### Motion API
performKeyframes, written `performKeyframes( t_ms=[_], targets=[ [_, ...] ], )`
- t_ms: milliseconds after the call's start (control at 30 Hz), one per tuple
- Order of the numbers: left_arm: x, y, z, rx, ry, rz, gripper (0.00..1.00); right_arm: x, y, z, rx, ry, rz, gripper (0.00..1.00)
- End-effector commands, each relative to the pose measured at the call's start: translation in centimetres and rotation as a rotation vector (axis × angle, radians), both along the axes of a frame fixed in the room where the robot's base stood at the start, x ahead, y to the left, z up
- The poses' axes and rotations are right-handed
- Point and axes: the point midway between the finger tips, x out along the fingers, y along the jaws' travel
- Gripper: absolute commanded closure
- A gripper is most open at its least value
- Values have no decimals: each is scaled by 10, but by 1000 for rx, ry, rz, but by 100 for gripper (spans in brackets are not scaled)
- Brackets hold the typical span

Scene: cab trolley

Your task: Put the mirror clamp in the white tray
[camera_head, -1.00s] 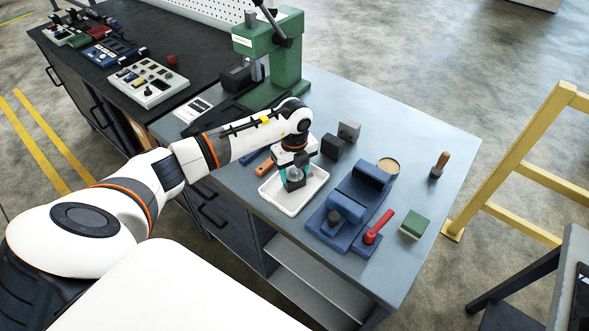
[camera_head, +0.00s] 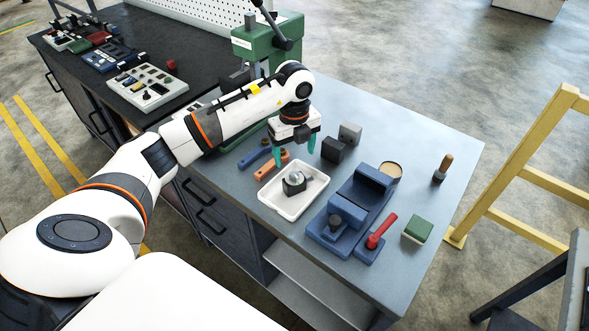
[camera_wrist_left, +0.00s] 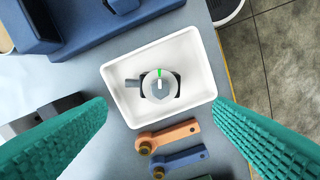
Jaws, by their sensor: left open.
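The mirror clamp (camera_head: 294,180), a dark block with a round silvery top, rests inside the white tray (camera_head: 310,206) on the grey bench. In the left wrist view the clamp (camera_wrist_left: 158,85) sits near the middle of the tray (camera_wrist_left: 196,60), with a green mark on its top and a stub to one side. My left gripper (camera_head: 296,152) is open and empty above and behind the tray, apart from the clamp. Its teal fingers stand wide apart in the left wrist view (camera_wrist_left: 172,125). My right gripper is not in view.
Orange (camera_head: 271,166) and blue (camera_head: 254,155) wrenches lie left of the tray. A blue vise (camera_head: 350,210) with a red-handled tool (camera_head: 380,231) stands to its right. Dark and grey blocks (camera_head: 333,150) lie behind. A green press (camera_head: 272,40) stands at the back.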

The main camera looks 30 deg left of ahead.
Motion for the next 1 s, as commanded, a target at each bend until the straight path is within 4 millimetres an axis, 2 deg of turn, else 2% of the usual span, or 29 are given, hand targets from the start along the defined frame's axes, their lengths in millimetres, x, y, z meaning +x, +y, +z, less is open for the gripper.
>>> performKeyframes(
  t_ms=[100, 300, 1000],
  targets=[
    [1, 0, 18, 0, -4, -1, 24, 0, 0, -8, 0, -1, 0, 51],
    [0, 0, 33, 0, 0, 0, 24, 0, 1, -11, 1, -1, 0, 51],
    [0, 0, 34, 0, 1, 0, 24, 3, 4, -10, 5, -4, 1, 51]
  ],
)
